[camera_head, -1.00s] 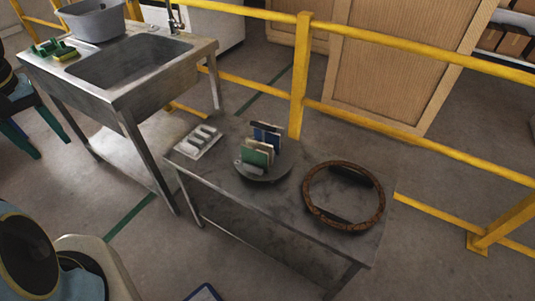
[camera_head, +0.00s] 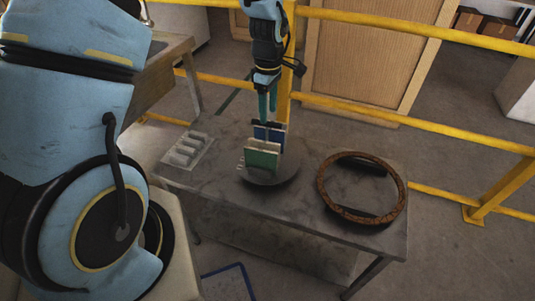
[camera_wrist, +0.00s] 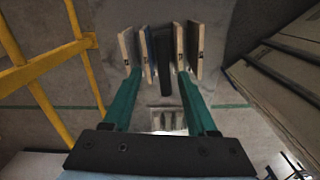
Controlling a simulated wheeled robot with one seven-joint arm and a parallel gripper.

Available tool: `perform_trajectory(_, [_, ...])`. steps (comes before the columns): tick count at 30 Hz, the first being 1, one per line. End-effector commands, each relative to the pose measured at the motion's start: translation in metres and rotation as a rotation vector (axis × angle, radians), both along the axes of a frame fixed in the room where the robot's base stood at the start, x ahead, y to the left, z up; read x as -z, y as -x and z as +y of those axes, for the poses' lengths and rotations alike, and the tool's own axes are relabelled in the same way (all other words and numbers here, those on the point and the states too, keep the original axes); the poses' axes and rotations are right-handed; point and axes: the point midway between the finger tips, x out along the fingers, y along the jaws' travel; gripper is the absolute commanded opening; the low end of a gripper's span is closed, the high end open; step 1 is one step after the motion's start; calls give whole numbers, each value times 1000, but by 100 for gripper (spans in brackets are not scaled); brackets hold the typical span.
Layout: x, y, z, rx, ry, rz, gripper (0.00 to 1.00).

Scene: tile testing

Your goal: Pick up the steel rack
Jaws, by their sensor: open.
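Several upright tiles, with green (camera_head: 262,155) and blue (camera_head: 270,133) faces in the head view, stand on a round dark plate (camera_head: 272,176) on the low table. In the wrist view a dark upright bar (camera_wrist: 163,62) stands between two pairs of tiles; it looks like the middle of the rack that holds them. The rack's lower part is hidden by the tiles. My gripper (camera_head: 267,112) points down just above and behind the tiles. Its green fingers, also in the wrist view (camera_wrist: 158,75), are open, on either side of the bar's line, with nothing between them.
A rusty brown ring (camera_head: 320,190) lies on the table (camera_head: 225,190) at right. A light tray with several grey pieces (camera_head: 187,150) is at left. A yellow railing (camera_head: 420,124) runs close behind the table. A sink bench stands at the back left.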

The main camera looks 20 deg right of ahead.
Motion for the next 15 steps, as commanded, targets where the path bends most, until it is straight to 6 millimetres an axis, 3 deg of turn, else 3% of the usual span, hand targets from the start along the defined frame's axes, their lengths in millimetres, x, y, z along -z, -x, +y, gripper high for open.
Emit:
perform_trajectory(8, [19,2,2,1,-2,3,58])
perform_trajectory(15, [51,4,4,1,-2,3,58])
